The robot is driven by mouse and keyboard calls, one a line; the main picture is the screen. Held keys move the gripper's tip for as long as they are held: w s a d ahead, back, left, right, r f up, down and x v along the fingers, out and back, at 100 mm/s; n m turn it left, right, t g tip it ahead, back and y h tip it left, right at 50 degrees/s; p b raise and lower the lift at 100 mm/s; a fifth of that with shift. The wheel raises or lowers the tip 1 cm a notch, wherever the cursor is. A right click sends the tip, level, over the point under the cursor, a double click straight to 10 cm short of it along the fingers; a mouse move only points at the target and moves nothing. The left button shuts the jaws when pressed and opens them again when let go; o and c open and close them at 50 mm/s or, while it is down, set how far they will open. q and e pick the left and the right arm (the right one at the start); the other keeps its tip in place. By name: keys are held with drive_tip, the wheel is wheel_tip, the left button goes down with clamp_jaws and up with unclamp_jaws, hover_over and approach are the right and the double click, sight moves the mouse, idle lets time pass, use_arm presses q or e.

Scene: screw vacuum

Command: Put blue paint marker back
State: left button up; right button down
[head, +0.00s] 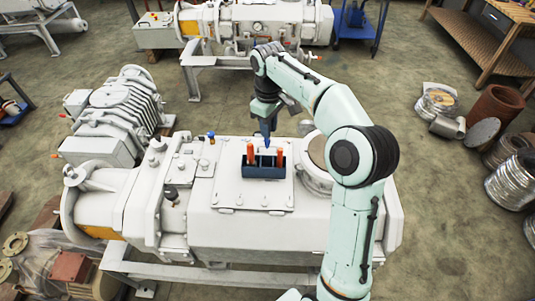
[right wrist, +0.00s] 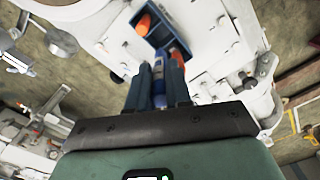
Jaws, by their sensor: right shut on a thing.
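My right gripper (head: 266,119) is above the pump and points down, shut on the blue paint marker (head: 267,135). In the right wrist view the marker (right wrist: 159,88) sits between the two fingers (right wrist: 159,95). The dark blue holder (head: 264,171) stands on the flat plate of the white pump, with two orange markers (head: 250,152) upright in it, one at each side. The blue marker's lower end is at or just over the holder's middle; I cannot tell whether it is inside. The holder also shows in the right wrist view (right wrist: 164,37). My left gripper is out of view.
The white vacuum pump (head: 230,225) fills the middle, with a round port (head: 314,158) right of the plate and a small blue-topped fitting (head: 211,137) left. Another pump (head: 118,115) stands behind left. Brown pots and metal coils (head: 510,190) lie right. Open floor (head: 440,240) lies between.

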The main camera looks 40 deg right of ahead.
sight(269, 145)
wheel_tip(269, 145, down, 6)
drive_tip(key=shift+w+r+b, duration=0.1)
drive_tip(key=shift+b, duration=0.4)
drive_tip(key=shift+f, duration=0.5)
use_arm(q)
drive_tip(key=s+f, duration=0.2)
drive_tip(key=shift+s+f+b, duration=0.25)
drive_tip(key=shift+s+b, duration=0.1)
drive_tip(key=shift+b, duration=0.05)
use_arm(e)
wheel_tip(269, 145, down, 5)
drive_tip(key=shift+f, duration=0.1)
drive_tip(key=shift+w, duration=0.1)
drive_tip(key=shift+f, duration=0.15)
drive_tip(key=c, duration=1.1)
unclamp_jaws()
drive_tip(key=shift+o, duration=0.2)
